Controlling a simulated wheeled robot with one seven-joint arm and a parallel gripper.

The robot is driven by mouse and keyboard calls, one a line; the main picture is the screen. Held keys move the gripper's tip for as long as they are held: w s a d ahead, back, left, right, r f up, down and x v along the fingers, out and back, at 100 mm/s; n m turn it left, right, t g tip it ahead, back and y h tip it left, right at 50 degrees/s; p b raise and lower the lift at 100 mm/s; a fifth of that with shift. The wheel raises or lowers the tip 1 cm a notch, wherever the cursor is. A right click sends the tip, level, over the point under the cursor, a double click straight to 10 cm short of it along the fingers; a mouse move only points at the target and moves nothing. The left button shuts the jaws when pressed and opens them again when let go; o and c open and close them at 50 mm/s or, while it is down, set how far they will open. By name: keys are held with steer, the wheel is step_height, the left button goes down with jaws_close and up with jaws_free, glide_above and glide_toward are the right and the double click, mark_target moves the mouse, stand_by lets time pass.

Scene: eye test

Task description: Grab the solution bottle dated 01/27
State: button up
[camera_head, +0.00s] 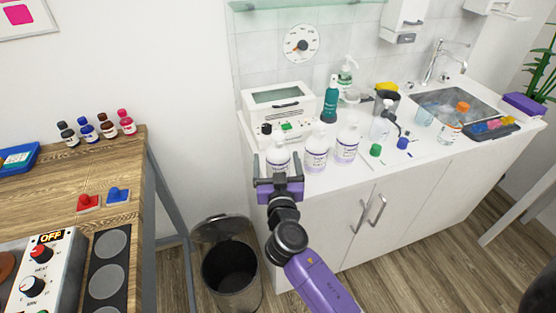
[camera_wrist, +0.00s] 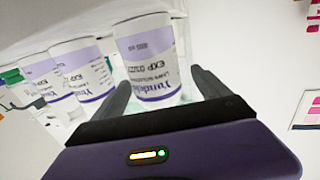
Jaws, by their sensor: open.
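Three white solution bottles with purple-banded labels stand near the counter's front left edge in the head view: a left one (camera_head: 278,154), a middle one (camera_head: 316,150) and a right one (camera_head: 347,144). My gripper (camera_head: 278,168) is open at the left bottle, with its fingers on either side of it. In the wrist view this bottle (camera_wrist: 150,60) shows between the open fingers (camera_wrist: 163,95). Its label has an EXP line that looks like 01/27, though the print is small. The other two bottles (camera_wrist: 82,68) (camera_wrist: 40,80) are farther left there; their dates are unclear.
A white device (camera_head: 280,100) stands behind the bottles, with a teal bottle (camera_head: 330,103) beside it. A green cap (camera_head: 375,150) and a blue cap (camera_head: 403,142) lie to the right. A bin (camera_head: 230,270) stands below, left of the cabinet.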

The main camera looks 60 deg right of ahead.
steer(key=p+x, duration=0.1)
steer(key=x, duration=0.3)
steer(key=shift+d, duration=0.35)
steer(key=shift+f, duration=0.1)
jaws_close()
